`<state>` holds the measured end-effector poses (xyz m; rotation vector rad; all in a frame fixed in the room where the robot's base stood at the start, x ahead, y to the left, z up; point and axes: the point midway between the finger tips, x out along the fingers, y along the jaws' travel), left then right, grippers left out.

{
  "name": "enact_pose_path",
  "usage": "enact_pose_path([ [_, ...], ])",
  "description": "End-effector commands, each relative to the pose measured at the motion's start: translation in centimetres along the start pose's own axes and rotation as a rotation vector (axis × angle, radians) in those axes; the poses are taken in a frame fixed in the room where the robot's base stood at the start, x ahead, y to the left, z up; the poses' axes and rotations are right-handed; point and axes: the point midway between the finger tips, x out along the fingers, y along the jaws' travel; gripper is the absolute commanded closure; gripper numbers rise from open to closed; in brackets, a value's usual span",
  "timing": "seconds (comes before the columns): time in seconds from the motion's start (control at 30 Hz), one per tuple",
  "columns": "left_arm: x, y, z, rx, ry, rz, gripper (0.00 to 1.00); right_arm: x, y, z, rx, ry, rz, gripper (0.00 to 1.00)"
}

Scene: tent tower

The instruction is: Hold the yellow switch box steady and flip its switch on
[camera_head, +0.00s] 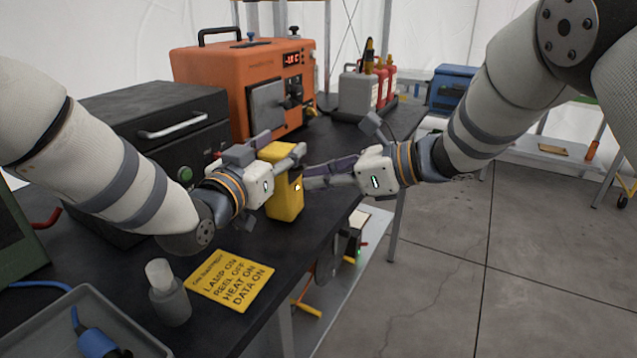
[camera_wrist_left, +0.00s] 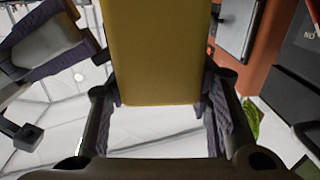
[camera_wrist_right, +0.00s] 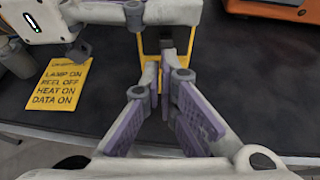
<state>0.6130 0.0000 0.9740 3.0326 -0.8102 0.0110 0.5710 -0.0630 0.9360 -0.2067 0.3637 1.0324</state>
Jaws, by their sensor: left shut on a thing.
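The yellow switch box (camera_head: 284,205) stands upright near the front edge of the black table. My left gripper (camera_head: 284,158) is shut on its upper part; the box also fills the space between the fingers in the left wrist view (camera_wrist_left: 165,50). My right gripper (camera_head: 306,180) is at the box's right side, its fingertips close together in front of the box face. In the right wrist view, the tips (camera_wrist_right: 165,88) cover part of the yellow box (camera_wrist_right: 148,72) and its dark face. The switch is mostly hidden there, and I cannot tell its position or whether the tips touch it.
A yellow note (camera_head: 232,280) listing LAMP ON, REEL OFF, HEAT ON, DATA ON lies on the table. A grey cylinder (camera_head: 170,300) and grey tray (camera_head: 95,315) are front left. A black case (camera_head: 150,125) and an orange machine (camera_head: 240,75) stand behind. Open floor lies right.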

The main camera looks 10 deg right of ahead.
Motion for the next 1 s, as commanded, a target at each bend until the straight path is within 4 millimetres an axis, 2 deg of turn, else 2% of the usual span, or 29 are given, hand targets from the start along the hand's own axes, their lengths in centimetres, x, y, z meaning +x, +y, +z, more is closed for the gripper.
enact_pose_path([
  [0.03, -0.1, 0.1, 0.5, 0.001, -0.013, 0.002, 0.88, 0.0, 0.0, 0.5, -0.005, -0.011, 0.0, 1.0],
  [0.27, -0.1, 0.1, 0.6, 0.002, -0.017, 0.003, 0.88, -0.4, -0.1, 0.9, -0.007, -0.015, -0.001, 1.0],
  [0.7, -0.1, 0.1, 0.5, 0.001, -0.012, 0.002, 0.87, -6.8, 0.0, 5.8, -0.003, -0.006, -0.001, 1.0],
  [1.0, -0.1, 0.1, 0.3, 0.001, -0.007, 0.001, 0.87, -7.8, 0.0, 6.4, 0.0, -0.002, 0.001, 1.0],
])
